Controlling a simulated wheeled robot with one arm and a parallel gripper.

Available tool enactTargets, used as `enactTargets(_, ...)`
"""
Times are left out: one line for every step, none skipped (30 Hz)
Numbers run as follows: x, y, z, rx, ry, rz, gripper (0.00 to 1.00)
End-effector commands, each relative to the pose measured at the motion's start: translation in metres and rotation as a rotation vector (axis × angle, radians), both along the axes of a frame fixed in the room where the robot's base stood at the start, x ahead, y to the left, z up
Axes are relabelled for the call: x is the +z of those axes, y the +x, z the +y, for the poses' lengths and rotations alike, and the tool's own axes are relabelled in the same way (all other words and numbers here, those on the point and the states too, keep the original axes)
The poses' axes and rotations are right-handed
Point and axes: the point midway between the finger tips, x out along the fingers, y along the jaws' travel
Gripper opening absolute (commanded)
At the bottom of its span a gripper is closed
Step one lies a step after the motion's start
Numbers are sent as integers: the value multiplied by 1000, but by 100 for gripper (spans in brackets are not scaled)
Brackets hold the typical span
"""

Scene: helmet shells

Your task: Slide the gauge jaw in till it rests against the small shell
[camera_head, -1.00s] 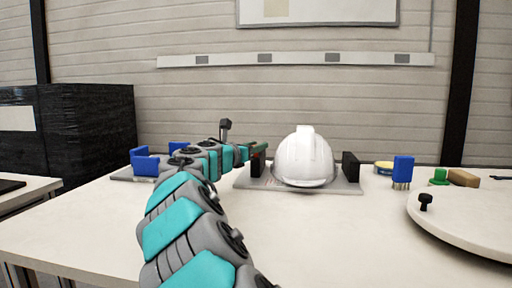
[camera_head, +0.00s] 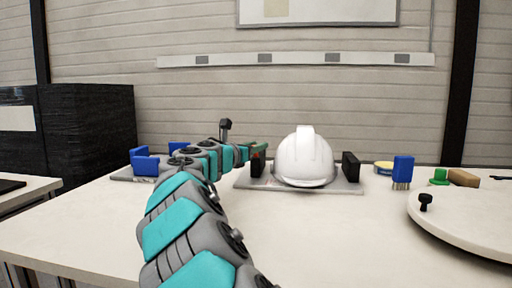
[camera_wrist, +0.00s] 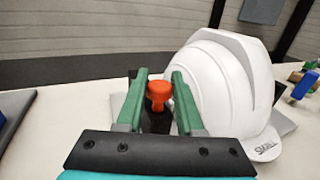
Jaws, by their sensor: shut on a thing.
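The small shell is a white helmet (camera_head: 304,160) on a grey gauge plate (camera_head: 345,186); it also fills the right of the wrist view (camera_wrist: 215,85), with "SMALL" on its brim. A black gauge jaw (camera_head: 257,168) stands left of the shell, and another black jaw (camera_head: 351,166) stands at its right with a gap. My gripper (camera_head: 262,147) is at the left jaw. In the wrist view its green fingers (camera_wrist: 158,98) are shut on the jaw's orange-red knob (camera_wrist: 159,90). The left jaw looks slightly apart from the shell in the head view; its contact side is partly hidden in the wrist view.
Blue holders on a grey base (camera_head: 145,163) stand left of my arm. A yellow-blue disc (camera_head: 384,167), a blue brush (camera_head: 402,171), a green item (camera_head: 438,177) and a round white turntable (camera_head: 470,225) are at the right. The front middle of the table is clear.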

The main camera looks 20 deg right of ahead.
Motion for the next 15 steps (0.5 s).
enactTargets(0,0,0,0,1,1,0)
enactTargets(0,0,0,0,1,1,0)
enactTargets(0,0,0,0,1,1,0)
enactTargets(0,0,0,0,1,1,0)
enactTargets(0,0,0,0,0,0,0)
enactTargets(1,-1,-1,0,-1,1,0)
enactTargets(1,-1,-2,0,-1,1,0)
enactTargets(2,-2,-3,0,-1,0,0)
enactTargets(2,-4,-6,0,-1,0,0)
enactTargets(3,-5,-8,-2,-2,1,0)
enactTargets(3,-7,-11,-3,-2,2,0)
enactTargets(2,-10,-16,-6,-2,3,0)
enactTargets(2,-12,-19,-7,-2,3,0)
enactTargets(2,-14,-21,-7,-1,4,0)
enactTargets(2,-15,-23,-4,-1,3,0)
